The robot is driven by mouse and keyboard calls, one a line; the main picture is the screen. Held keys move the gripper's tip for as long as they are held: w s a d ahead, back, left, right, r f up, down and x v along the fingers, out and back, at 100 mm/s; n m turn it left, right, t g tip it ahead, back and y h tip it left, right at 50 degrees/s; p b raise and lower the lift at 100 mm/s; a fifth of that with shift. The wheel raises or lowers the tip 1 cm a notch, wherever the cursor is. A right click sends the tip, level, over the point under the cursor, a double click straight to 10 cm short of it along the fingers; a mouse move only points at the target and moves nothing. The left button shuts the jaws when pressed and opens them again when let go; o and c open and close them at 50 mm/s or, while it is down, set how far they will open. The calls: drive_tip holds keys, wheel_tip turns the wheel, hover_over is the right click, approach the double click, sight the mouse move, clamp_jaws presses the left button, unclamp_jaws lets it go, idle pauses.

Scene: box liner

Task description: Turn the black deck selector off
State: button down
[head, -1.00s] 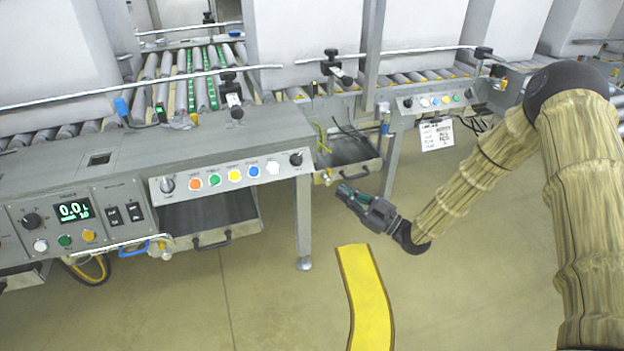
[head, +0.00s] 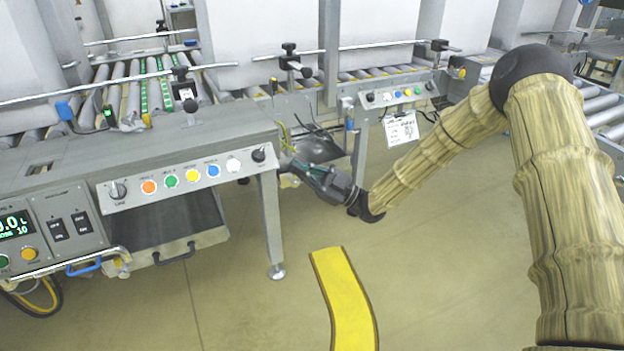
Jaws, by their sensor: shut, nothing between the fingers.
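A grey control panel (head: 190,179) runs along the front edge of the near machine. A black knob (head: 258,155) sits at its right end. A second, silver and dark rotary knob (head: 117,190) sits at its left end. The labels are too small to tell which is the deck selector, and the knobs' exact settings are unclear. My gripper (head: 298,167) is shut and empty, right of the black knob and apart from it in the picture, with its fingers pointing left toward the panel's end.
Several coloured buttons (head: 171,181) line the panel between the knobs. A table leg (head: 271,225) stands below its right end. Another panel (head: 400,95) with knobs and buttons is on the machine behind. A yellow floor strip (head: 343,300) crosses otherwise open floor.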

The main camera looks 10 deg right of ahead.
sight(259, 154)
drive_tip(key=b+x, duration=0.2)
drive_tip(key=x, duration=0.5)
drive_tip(key=shift+a, duration=0.1)
drive_tip(key=shift+w+a+r+n+g+p, duration=0.15)
drive_tip(key=shift+r+n+g+p, duration=0.1)
drive_tip(key=shift+n+g, duration=0.35)
drive_tip(key=shift+w+a+r+n+g+p, duration=0.15)
drive_tip(key=shift+r+n+g+p, duration=0.2)
drive_tip(key=shift+g, duration=0.45)
drive_tip(key=n+g+h+p, duration=0.1)
drive_tip(key=g, duration=0.1)
drive_tip(key=n+g+p, duration=0.1)
drive_tip(key=n+g, duration=0.1)
drive_tip(key=n+g+h+p, duration=0.1)
drive_tip(key=n+g, duration=0.1)
drive_tip(key=g, duration=0.1)
drive_tip(key=shift+w+a+r+h+p, duration=0.15)
drive_tip(key=shift+w+r+h+p, duration=0.15)
drive_tip(key=shift+w+p, duration=0.1)
drive_tip(key=shift+p, duration=0.45)
drive_tip(key=shift+w+a+p, duration=0.15)
drive_tip(key=shift+p, duration=0.35)
